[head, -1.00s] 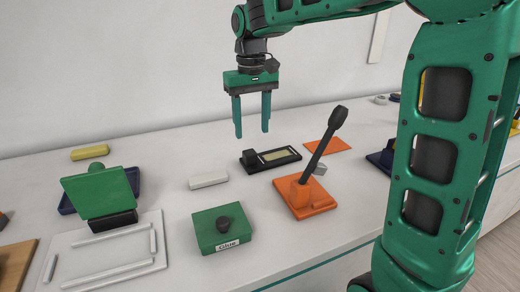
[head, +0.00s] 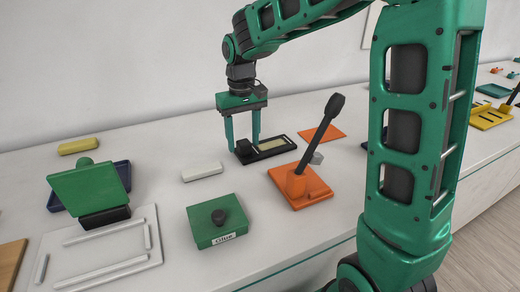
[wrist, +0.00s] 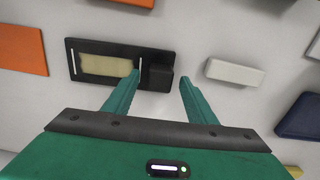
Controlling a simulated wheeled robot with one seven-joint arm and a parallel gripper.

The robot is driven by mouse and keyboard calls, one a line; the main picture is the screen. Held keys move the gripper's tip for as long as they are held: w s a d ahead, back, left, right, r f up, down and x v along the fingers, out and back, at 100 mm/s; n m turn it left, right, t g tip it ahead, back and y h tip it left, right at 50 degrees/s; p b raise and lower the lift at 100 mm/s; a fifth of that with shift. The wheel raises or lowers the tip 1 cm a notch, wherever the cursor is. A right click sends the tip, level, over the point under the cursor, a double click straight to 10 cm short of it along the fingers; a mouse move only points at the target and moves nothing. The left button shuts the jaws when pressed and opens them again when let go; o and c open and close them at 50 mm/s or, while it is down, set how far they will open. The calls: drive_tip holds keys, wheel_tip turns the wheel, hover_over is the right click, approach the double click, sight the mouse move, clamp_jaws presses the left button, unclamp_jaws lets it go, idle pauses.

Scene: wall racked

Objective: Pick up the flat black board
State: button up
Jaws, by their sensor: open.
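The flat black board (head: 266,155) lies on the white counter, with a beige inset and a raised black block at its left end. In the wrist view the board (wrist: 112,47) lies just beyond my fingertips, its block (wrist: 160,64) at the near-right end. My gripper (head: 243,146) is open and empty, pointing down above the block end; it also shows in the wrist view (wrist: 160,77). The block lies roughly in line with the gap between the fingers. In the head view the fingers partly hide the block. I cannot tell whether they touch it.
An orange base with a black lever (head: 300,188) stands close in front of the board. An orange sheet (head: 322,134) lies behind it. A white block (head: 202,171) and a green box (head: 217,232) are to the left. The wall (head: 120,70) rises behind.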

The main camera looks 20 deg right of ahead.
drive_tip(key=shift+f, duration=0.8)
drive_tip(key=shift+c, duration=0.4)
clamp_jaws()
drive_tip(key=shift+r, duration=0.1)
